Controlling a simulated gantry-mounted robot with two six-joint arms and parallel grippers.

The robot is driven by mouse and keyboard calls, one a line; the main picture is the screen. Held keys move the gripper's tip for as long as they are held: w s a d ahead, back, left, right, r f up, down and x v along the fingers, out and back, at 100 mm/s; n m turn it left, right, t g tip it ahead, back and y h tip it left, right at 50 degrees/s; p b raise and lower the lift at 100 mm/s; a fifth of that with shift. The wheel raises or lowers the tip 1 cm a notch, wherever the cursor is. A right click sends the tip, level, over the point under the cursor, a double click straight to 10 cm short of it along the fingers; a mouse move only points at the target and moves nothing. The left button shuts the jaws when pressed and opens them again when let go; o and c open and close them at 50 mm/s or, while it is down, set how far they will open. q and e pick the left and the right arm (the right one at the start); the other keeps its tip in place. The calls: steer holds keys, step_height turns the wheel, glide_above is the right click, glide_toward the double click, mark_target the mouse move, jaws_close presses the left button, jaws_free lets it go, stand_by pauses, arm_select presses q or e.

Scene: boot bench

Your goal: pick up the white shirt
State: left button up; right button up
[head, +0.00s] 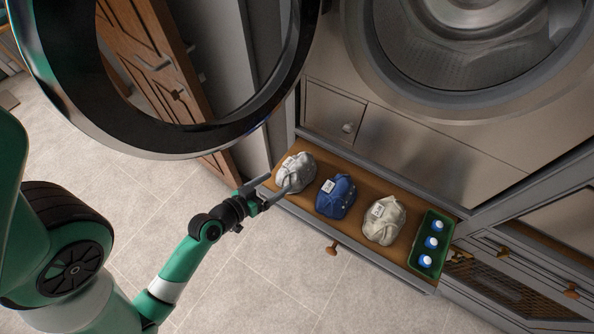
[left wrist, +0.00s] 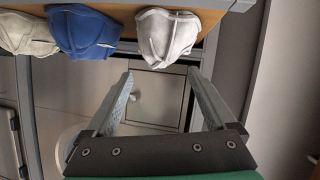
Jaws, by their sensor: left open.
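The white shirt (head: 296,172) is a folded bundle with a small label, at the left end of a wooden drawer or shelf (head: 312,212). In the left wrist view the white shirt (left wrist: 166,38) lies just past the fingertips, roughly centred between them. My left gripper (head: 277,187) is open and empty at the front left corner of the drawer, close beside the shirt. The left gripper's two fingers (left wrist: 160,74) stand wide apart with nothing between them. Whether a finger touches the shirt I cannot tell. My right gripper is not in view.
A blue folded garment (head: 336,197) and a cream one (head: 384,220) lie to the right of the shirt. A green tray (head: 413,248) with blue-capped bottles stands at the drawer's right end. An open round washer door (head: 150,140) hangs at upper left.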

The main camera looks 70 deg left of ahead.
mark_target(285, 177)
arm_select(q)
steer(key=x, duration=0.5)
steer(key=shift+r, duration=0.15)
steer(key=x, duration=0.3)
steer(key=p+x, duration=0.1)
steer(key=x, duration=0.1)
steer(key=shift+w+r, duration=0.2)
steer(key=shift+w, duration=0.05)
jaws_close()
